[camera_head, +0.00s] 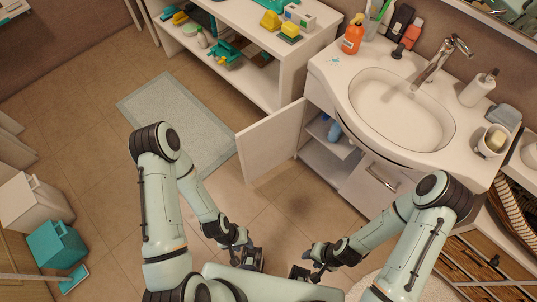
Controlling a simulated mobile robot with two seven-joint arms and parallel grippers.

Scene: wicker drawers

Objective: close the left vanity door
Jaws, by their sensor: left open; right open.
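The left vanity door (271,142) stands swung open, out from the white vanity and towards the left of the sink. Behind its hinge side, the open cabinet shows a shelf (325,140) with a blue bottle (334,132) on it. The vanity's other door (371,190), with a metal handle, appears shut below the sink. My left gripper (250,262) is low in front of the vanity, below the open door in the picture and apart from it. My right gripper (302,272) is to its right, also touching nothing I can see. Both look empty; their fingertips are small and partly hidden.
A grey mat (183,117) lies on the floor left of the door. The sink top (340,85) holds bottles. Wicker drawers (480,268) stand at right. Floor between door and grippers is clear.

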